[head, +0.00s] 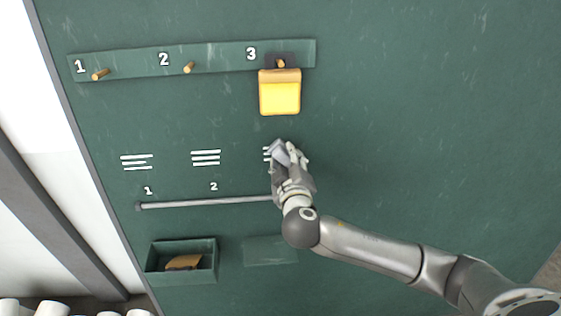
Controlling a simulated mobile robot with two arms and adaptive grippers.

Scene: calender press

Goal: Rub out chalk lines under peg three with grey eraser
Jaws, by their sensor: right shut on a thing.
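Peg three (281,63) sticks out of the green rail at the top, with a yellow tag (280,95) hanging from it. Below it on the green board, white chalk lines (266,153) show only at their left ends. The rest of them is hidden by my right gripper (285,152), which is at the board over these lines. The right gripper is shut on a grey thing, likely the grey eraser (279,150), which is mostly covered by the fingers. My left gripper is not in view.
Pegs one (100,74) and two (189,67) are bare. Chalk lines under 1 (137,161) and under 2 (206,157) are whole. A grey bar (205,203) runs below them. A green box (208,262) holds a brown thing (183,263). The board's right side is clear.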

